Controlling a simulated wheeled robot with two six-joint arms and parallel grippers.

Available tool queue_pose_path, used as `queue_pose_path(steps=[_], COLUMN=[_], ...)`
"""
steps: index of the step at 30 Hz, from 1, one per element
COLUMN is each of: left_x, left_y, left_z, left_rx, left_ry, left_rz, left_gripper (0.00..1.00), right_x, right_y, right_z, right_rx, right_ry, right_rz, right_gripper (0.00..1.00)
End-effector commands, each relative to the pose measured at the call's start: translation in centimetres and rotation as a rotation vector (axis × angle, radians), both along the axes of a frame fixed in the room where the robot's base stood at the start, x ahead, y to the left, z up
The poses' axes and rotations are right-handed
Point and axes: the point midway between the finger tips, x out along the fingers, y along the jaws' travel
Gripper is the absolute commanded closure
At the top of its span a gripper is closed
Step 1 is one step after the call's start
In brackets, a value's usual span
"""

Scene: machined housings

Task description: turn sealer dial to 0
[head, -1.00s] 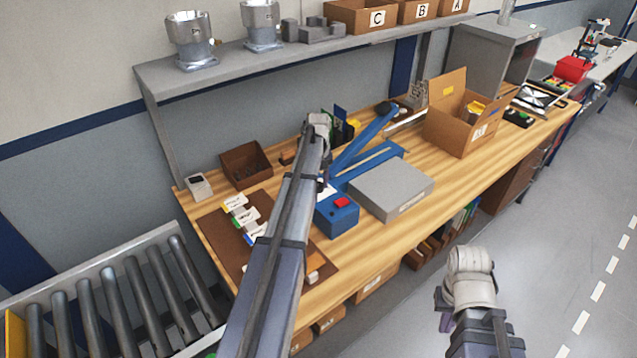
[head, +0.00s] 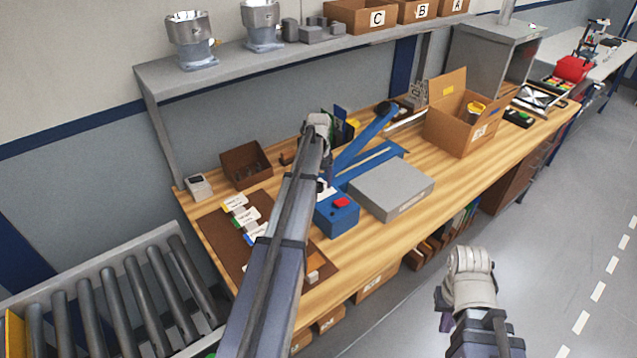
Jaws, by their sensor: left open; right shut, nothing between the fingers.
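The blue sealer (head: 338,217) stands on the wooden bench, with a red button on its front box and a long blue lever arm (head: 364,138) raised behind. I cannot make out its dial; my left arm covers the sealer's left side. My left gripper (head: 322,183) is at that side, mostly hidden behind my own arm, and it is open. Whether it touches the sealer I cannot tell. My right gripper (head: 443,302) hangs in front of the bench, over the floor, shut and empty, partly hidden by its wrist.
A grey flat box (head: 392,190) lies right of the sealer. An open cardboard box (head: 460,134) stands further right. A brown mat (head: 222,238) with label cards and a brown bin (head: 246,166) are at left. A shelf (head: 260,62) runs above the bench; a roller conveyor (head: 110,305) is lower left.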

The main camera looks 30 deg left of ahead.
Motion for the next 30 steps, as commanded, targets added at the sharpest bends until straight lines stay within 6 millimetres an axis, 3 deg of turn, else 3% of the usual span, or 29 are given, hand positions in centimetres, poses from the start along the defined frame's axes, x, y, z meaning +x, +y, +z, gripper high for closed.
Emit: queue_pose_path(steps=[8,21,30], left_x=[0.0,0.0,0.0], left_y=[0.0,0.0,0.0], left_z=[1.4,7.0,7.8], left_rx=[0.0,0.0,0.0], left_ry=[0.0,0.0,0.0], left_rz=[0.0,0.0,0.0], left_gripper=[0.24,0.24,0.24], right_x=[0.0,0.0,0.0], right_y=[0.0,0.0,0.0], right_z=[1.4,7.0,7.8], right_rx=[0.0,0.0,0.0], right_ry=[0.0,0.0,0.0], right_rz=[0.0,0.002,0.001], right_gripper=[1.0,1.0,1.0])
